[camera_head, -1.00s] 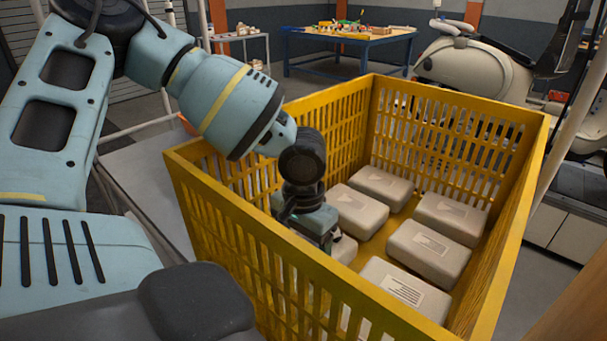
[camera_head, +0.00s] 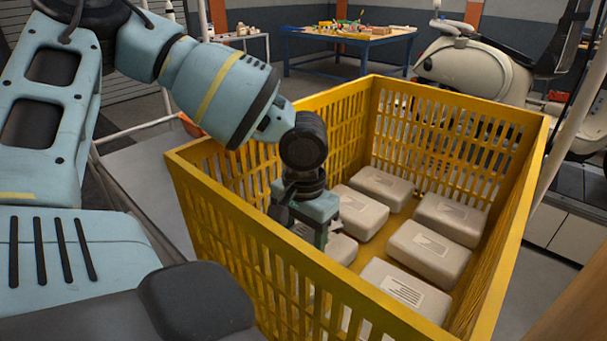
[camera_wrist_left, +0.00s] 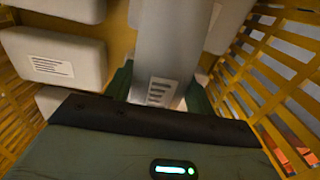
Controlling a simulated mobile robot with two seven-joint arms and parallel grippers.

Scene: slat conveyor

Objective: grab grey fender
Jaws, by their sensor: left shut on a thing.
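A yellow slatted crate (camera_head: 455,100) holds several pale, rounded block-like pieces with labels. My left gripper (camera_head: 312,232) is down inside the crate at its near left side. In the left wrist view, the grey fender (camera_wrist_left: 168,45), a greyer block with a striped label, lies between the fingers of the left gripper (camera_wrist_left: 160,90), which is shut on it. In the head view my gripper and the crate's near wall hide the held piece. My right gripper is in neither view.
Pale pieces lie on the crate floor to the right of my gripper, such as one at the right (camera_head: 430,250) and one at the back (camera_head: 380,187). The slatted crate walls stand close around my arm. A blue table (camera_head: 345,60) and a cream scooter (camera_head: 475,70) stand behind.

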